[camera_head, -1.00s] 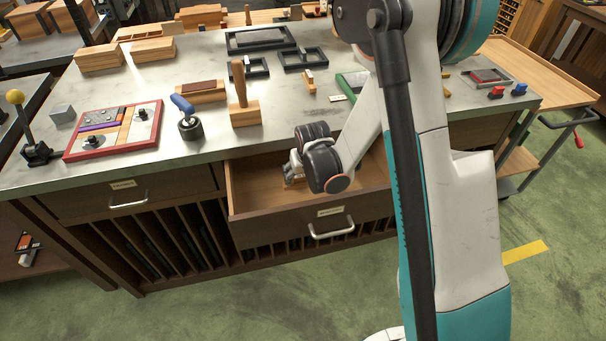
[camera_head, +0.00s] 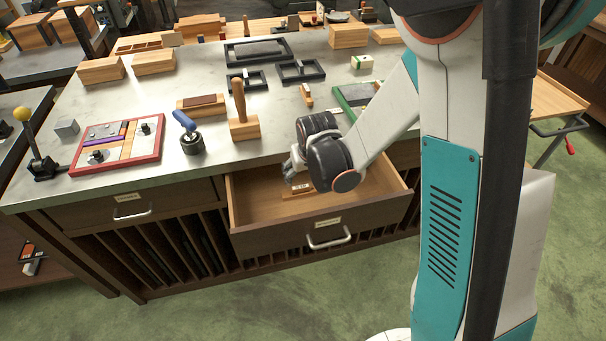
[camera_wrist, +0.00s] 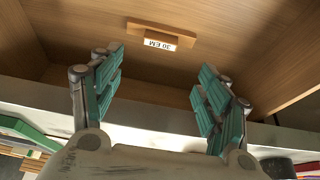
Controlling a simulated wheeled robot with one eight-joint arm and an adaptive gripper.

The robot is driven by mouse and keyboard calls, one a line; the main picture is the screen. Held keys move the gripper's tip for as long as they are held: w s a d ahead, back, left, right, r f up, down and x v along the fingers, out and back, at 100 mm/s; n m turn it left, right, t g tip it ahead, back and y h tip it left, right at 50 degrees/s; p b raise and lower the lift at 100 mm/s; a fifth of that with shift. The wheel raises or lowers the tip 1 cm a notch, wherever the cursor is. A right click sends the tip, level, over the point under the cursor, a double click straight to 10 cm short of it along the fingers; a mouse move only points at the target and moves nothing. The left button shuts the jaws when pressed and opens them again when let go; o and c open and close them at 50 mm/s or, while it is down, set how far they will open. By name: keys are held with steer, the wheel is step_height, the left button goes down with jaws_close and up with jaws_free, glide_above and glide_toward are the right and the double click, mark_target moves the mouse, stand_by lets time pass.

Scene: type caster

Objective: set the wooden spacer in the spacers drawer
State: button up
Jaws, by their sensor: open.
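The wooden spacer (camera_head: 298,191), a small flat piece of wood with a white label, lies on the floor of the open drawer (camera_head: 365,221). In the wrist view the spacer (camera_wrist: 184,40) shows its label, "30 EM", upside down, with bare drawer floor around it. My gripper (camera_head: 291,172) is over the drawer's left part, near the spacer. In the wrist view my gripper (camera_wrist: 158,85) is open, with nothing between its fingers, and the spacer is apart from them. The drawer's front label is too small to read.
A closed drawer (camera_head: 140,205) is to the left. The worktop (camera_head: 230,75) above holds a wooden stamp with an upright handle (camera_head: 242,120), a blue-handled tool (camera_head: 190,135) and a red-framed tray (camera_head: 75,167). The worktop edge runs close behind my gripper.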

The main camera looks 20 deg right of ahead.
steer(key=s+d+r+t, duration=0.1)
steer(key=s+r, duration=0.4)
steer(key=r, duration=0.3)
steer(key=s+d+r, duration=0.1)
steer(key=s+r, duration=0.3)
steer(key=r, duration=0.3)
steer(key=s+r, duration=0.3)
steer(key=s, duration=0.3)
steer(key=s+d+r+t, duration=0.1)
steer(key=s+r, duration=0.2)
steer(key=s, duration=0.4)
steer(key=shift+d+t, duration=0.2)
steer(key=shift+t, duration=0.1)
steer(key=shift+s, duration=0.1)
